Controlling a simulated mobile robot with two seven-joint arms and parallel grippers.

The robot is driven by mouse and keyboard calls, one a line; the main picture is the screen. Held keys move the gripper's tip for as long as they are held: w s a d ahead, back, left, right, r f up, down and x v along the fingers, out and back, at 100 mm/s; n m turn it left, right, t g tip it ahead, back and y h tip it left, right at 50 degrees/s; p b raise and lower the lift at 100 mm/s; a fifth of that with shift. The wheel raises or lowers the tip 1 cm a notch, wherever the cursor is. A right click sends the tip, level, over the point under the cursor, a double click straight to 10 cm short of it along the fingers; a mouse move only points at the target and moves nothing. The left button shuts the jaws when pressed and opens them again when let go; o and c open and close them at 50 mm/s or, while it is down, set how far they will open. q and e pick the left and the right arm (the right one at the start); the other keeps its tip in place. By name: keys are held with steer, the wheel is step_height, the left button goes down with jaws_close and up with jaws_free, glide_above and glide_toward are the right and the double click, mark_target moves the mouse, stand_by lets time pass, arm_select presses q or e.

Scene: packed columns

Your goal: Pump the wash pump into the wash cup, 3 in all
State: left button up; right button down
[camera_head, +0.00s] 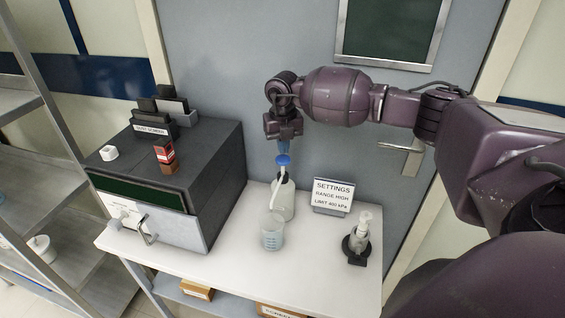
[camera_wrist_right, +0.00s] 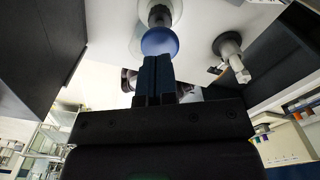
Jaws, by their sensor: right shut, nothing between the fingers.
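The wash pump (camera_head: 283,200) is a pale bottle with a round blue head (camera_head: 283,160), standing upright on the white bench. A thin white spout slants down from it toward the wash cup (camera_head: 272,234), a clear beaker-like cup in front. The cup appears to hold pale liquid. My right gripper (camera_head: 284,147) is shut and empty, pointing down directly above the blue head. In the right wrist view the shut fingers (camera_wrist_right: 156,70) reach the edge of the blue head (camera_wrist_right: 160,42); I cannot tell whether they touch it. My left gripper is not in view.
A settings sign (camera_head: 331,196) stands behind. A large dark instrument (camera_head: 205,185) fills the bench's left. A door with a handle (camera_head: 402,160) is behind.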

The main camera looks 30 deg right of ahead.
mark_target(283, 158)
steer(key=shift+r+p, duration=0.7)
steer(key=shift+r, duration=0.5)
steer(key=shift+r+p, duration=0.75)
steer(key=shift+r, duration=0.6)
